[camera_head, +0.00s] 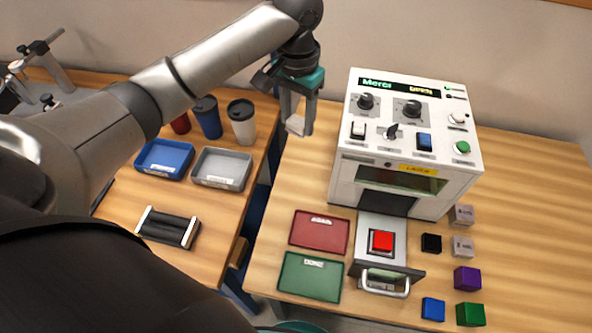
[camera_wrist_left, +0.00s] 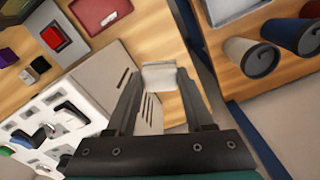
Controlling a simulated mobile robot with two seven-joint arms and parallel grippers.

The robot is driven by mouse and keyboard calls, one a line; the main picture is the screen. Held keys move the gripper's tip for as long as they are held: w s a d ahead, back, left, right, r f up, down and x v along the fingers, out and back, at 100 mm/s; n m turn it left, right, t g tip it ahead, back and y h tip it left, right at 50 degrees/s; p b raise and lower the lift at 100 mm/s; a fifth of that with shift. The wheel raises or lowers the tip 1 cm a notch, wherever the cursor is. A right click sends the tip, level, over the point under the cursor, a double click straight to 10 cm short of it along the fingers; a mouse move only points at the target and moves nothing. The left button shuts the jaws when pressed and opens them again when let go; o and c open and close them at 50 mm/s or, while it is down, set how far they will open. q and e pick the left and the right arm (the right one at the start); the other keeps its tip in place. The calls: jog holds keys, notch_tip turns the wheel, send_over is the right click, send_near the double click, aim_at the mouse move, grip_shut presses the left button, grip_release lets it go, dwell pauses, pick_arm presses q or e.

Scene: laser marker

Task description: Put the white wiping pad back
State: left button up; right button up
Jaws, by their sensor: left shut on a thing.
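My left gripper (camera_head: 299,122) is shut on the white wiping pad (camera_head: 294,126), a small pale block between its fingertips. The left wrist view also shows the pad (camera_wrist_left: 160,76) held between the two fingers of the left gripper (camera_wrist_left: 158,84). The gripper points down over the left back part of the right-hand table, to the left of the white laser marker (camera_head: 345,180). I cannot tell whether the pad touches the table. My right gripper is not in view.
The laser marker stands close to the gripper's right. Cups, including a white cup (camera_head: 242,125), stand left, across a gap between tables. A grey tray (camera_head: 222,168), blue tray (camera_head: 164,159), red tray (camera_head: 319,232) and green tray (camera_head: 310,277) lie nearer. Several small cubes lie at right.

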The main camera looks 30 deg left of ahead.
pick_arm(q)
jog(key=b, duration=0.3)
send_over(297, 177)
notch_tip(297, 177, down, 13)
jog(key=shift+d+f, duration=0.1)
jog(key=shift+f, duration=0.1)
notch_tip(297, 177, down, 4)
jog(key=shift+s+r+b, duration=0.1)
jog(key=shift+r+b, duration=0.1)
jog(key=shift+b, duration=0.35)
jog(key=shift+f, duration=0.2)
jog(key=shift+f, duration=0.1)
jog(key=o, duration=1.2)
notch_tip(297, 177, up, 12)
jog(key=p, duration=0.3)
